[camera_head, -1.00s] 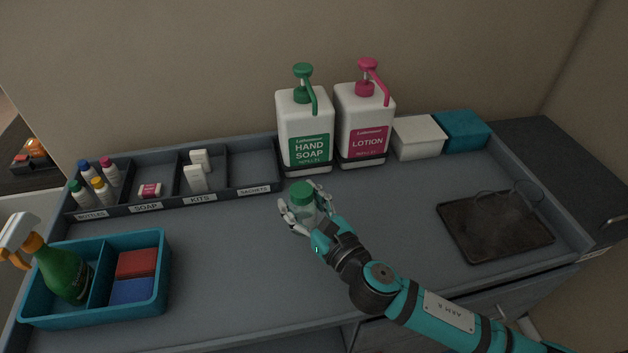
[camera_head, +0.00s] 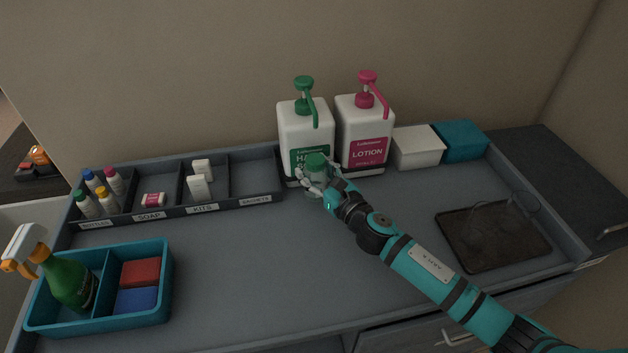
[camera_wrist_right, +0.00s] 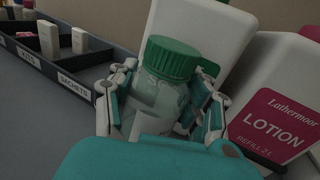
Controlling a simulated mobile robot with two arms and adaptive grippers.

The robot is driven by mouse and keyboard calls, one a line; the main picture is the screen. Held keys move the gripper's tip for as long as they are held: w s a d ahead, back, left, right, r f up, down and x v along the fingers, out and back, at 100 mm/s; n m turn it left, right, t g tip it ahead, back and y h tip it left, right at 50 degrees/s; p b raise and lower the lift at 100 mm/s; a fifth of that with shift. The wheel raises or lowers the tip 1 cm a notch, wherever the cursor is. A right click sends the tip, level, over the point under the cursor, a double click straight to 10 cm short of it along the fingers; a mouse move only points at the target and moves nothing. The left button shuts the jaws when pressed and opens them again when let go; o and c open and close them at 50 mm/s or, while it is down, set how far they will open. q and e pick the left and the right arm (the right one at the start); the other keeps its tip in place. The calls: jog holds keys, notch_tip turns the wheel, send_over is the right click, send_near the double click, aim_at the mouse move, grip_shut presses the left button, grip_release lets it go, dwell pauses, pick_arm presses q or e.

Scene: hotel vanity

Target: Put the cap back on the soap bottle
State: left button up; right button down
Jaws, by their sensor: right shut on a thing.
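A small clear bottle (camera_head: 315,189) with a ribbed green cap (camera_head: 316,160) is in my right gripper (camera_head: 322,180), in front of the hand soap bottle. In the right wrist view the fingers (camera_wrist_right: 157,100) are shut around both sides of the clear bottle (camera_wrist_right: 160,98). Its green cap (camera_wrist_right: 172,58) sits on top, above the fingers. The white hand soap bottle (camera_head: 305,127) stands upright with a green pump (camera_head: 304,85) on it; the held bottle partly hides its green label. I cannot tell whether the held bottle touches the counter. My left gripper is not in view.
The lotion bottle (camera_head: 362,120) stands right of the hand soap. A divided organizer (camera_head: 240,204) with small bottles, soap and kits is at the left. A teal caddy (camera_head: 168,290) with a spray bottle is front left. A dark tray (camera_head: 492,238) lies right. The middle counter is clear.

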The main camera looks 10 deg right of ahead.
aim_at(314, 182)
notch_tip(314, 182, down, 3)
jog(key=shift+a+f, duration=0.1)
jog(key=shift+f, duration=0.05)
jog(key=shift+f, duration=0.1)
jog(key=shift+f+b, duration=0.15)
jog(key=shift+b, duration=0.25)
jog(key=c, duration=0.6)
grip_release()
